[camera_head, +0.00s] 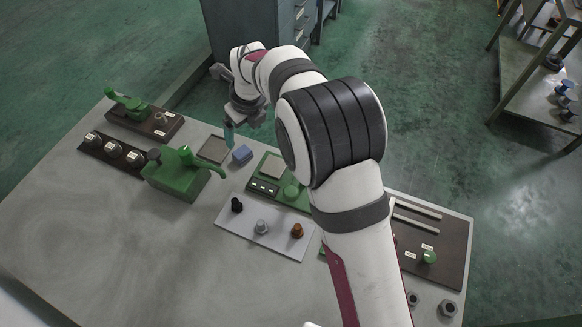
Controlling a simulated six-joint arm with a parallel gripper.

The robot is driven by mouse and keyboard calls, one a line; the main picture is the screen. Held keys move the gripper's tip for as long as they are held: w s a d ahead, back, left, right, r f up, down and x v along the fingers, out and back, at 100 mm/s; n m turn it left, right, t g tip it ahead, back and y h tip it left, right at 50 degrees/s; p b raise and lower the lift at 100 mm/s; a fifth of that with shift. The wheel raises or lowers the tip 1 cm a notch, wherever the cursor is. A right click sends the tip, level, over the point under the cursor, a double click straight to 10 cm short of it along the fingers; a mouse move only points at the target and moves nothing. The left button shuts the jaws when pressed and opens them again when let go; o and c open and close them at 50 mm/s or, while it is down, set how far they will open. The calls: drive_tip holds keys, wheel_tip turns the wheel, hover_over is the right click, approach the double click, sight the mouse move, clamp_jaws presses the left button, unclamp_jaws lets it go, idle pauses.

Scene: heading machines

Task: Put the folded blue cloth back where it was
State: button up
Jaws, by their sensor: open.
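The folded blue cloth (242,154) is a small blue block-like bundle on the grey table. It lies just right of a flat square grey pad with a dark edge (213,149) and left of a green scale-like device (270,183). The cloth appears to be outside the jaws; the exact gap between fingers and cloth is too small to tell.
A pale tray (258,230) with black, grey and brown knobs lies in front. Dark boards with parts lie at left (112,155) and right (445,258). The table's front left is clear.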

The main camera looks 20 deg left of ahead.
drive_tip(key=s+d+r+n, duration=0.2)
drive_tip(key=d+r+n, duration=0.15)
drive_tip(key=d, duration=0.45)
drive_tip(key=s+d+r+n+h, duration=0.15)
drive_tip(key=d+r, duration=0.25)
drive_tip(key=d, duration=0.4)
drive_tip(key=s+d+r+n, duration=0.3)
drive_tip(key=d+r, duration=0.1)
drive_tip(key=d, duration=0.5)
drive_tip(key=s+d+f+n, duration=0.1)
drive_tip(key=s+d+n, duration=0.3)
drive_tip(key=s, duration=0.4)
drive_tip(key=s+d+f+n+g, duration=0.1)
drive_tip(key=s+d+n, duration=0.4)
drive_tip(key=s, duration=0.4)
drive_tip(key=shift+s+d, duration=0.15)
drive_tip(key=shift+d, duration=0.65)
